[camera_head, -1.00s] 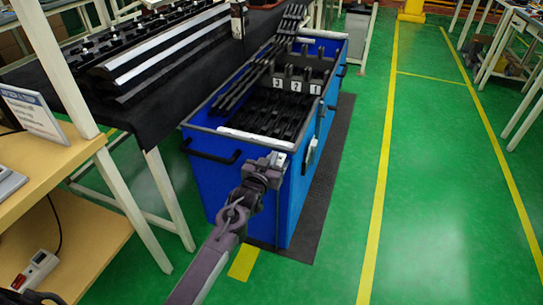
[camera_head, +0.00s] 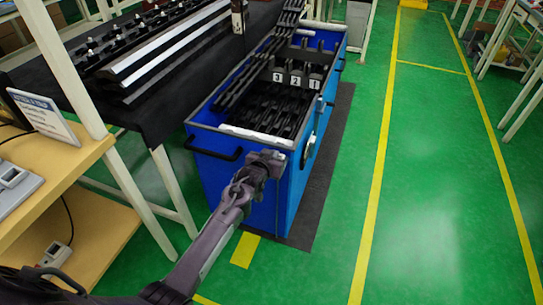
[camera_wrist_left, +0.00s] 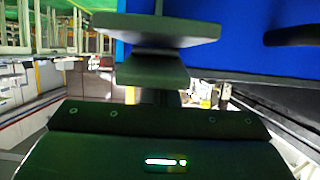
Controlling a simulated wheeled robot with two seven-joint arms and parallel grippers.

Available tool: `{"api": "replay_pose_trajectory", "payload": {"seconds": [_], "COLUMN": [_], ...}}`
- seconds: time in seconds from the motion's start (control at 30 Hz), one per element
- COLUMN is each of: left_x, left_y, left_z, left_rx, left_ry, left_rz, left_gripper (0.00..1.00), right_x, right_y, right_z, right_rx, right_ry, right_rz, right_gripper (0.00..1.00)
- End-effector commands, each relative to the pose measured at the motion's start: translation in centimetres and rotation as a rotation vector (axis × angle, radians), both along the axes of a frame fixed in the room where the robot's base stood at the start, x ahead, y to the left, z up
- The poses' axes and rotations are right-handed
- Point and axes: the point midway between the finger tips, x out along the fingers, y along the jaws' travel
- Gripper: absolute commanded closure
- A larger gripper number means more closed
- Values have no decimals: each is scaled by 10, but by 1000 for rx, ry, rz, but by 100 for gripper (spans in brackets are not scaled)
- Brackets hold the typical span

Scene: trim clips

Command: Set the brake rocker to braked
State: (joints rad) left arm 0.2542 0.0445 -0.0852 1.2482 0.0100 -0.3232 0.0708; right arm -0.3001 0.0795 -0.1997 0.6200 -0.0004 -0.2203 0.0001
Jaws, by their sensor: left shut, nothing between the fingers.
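The blue cart (camera_head: 215,165) stands beside the black-covered table. A small pale plate with a dark part (camera_head: 309,150) is on the cart's right side; I cannot tell whether it is the brake rocker or how it is set. My left gripper (camera_head: 268,157) is at the cart's near right corner, below the rim, and hides part of the near face. In the left wrist view the fingers (camera_wrist_left: 155,52) are together with nothing between them, in front of the blue panel (camera_wrist_left: 245,35). My right gripper is not in view.
The cart holds black parts and number cards 3, 2, 1 (camera_head: 296,80). A black handle (camera_head: 215,152) sticks out of its near face. A wooden shelf unit (camera_head: 60,175) is at the left. Green floor (camera_head: 430,200) is free on the right.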

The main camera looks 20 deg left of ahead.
Motion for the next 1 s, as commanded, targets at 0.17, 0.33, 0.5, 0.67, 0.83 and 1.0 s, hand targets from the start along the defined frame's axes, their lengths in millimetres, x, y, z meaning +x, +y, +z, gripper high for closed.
{"api": "replay_pose_trajectory", "payload": {"seconds": [0.17,0.33,0.5,0.67,0.83,1.0], "left_x": [-1,-2,0,6,-9,-36], "left_y": [0,0,1,3,4,5], "left_z": [-4,-4,3,32,46,61], "left_rx": [0,1,1,1,1,1], "left_ry": [8,8,8,2,2,-1], "left_rz": [0,0,0,1,1,1], "left_gripper": [100,100,100,100,100,100], "right_x": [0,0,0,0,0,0], "right_y": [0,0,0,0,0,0], "right_z": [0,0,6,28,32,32], "right_rx": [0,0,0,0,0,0], "right_ry": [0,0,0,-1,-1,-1], "right_rz": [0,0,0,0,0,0], "right_gripper": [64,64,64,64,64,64]}}
